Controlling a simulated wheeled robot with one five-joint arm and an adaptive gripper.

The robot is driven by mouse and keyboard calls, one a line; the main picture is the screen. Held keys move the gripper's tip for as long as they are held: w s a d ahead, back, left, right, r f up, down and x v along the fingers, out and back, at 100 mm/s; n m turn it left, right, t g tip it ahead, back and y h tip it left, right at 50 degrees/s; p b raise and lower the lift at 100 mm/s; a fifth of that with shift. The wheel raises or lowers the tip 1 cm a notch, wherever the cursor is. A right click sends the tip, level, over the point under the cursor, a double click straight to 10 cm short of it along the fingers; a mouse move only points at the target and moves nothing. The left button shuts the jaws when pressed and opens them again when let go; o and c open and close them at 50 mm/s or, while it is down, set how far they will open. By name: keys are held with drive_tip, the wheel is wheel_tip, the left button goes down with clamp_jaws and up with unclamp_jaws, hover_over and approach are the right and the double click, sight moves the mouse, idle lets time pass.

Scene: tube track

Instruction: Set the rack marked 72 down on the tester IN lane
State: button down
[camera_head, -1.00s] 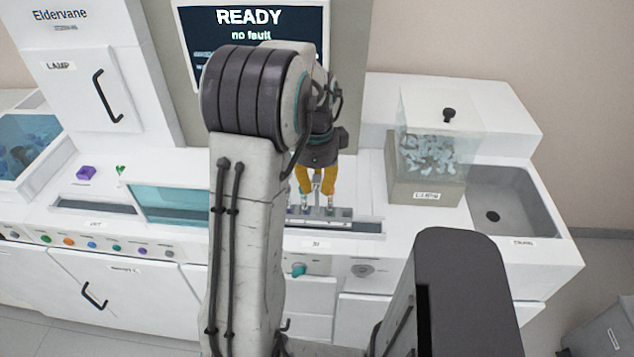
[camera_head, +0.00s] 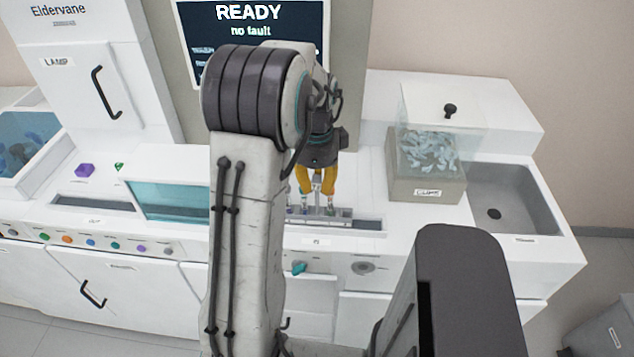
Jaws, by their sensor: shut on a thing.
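My gripper (camera_head: 317,197), with yellow fingers, points down over the lane at the right of the tester's front deck. It is shut on a grey rack (camera_head: 335,213) that carries small tubes. The rack sits at or just above the dark slot of the IN lane (camera_head: 370,226); I cannot tell whether it touches the bottom. My arm hides the rack's left part. The rack's number is not readable. The lane label (camera_head: 317,241) below the slot is too small to read clearly.
A clear-lidded box of clips (camera_head: 427,180) stands right of the lane, beside a grey sink (camera_head: 515,205). Left of my arm are a teal window (camera_head: 170,201) and the OUT lane (camera_head: 95,204). The screen (camera_head: 250,35) reads READY, no fault.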

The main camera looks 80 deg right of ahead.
drive_tip(key=shift+f, duration=0.1)
drive_tip(key=c, duration=1.1)
unclamp_jaws()
drive_tip(key=shift+o, duration=0.2)
wheel_tip(320, 180, up, 12)
drive_tip(key=shift+a, duration=0.2)
idle(0.9)
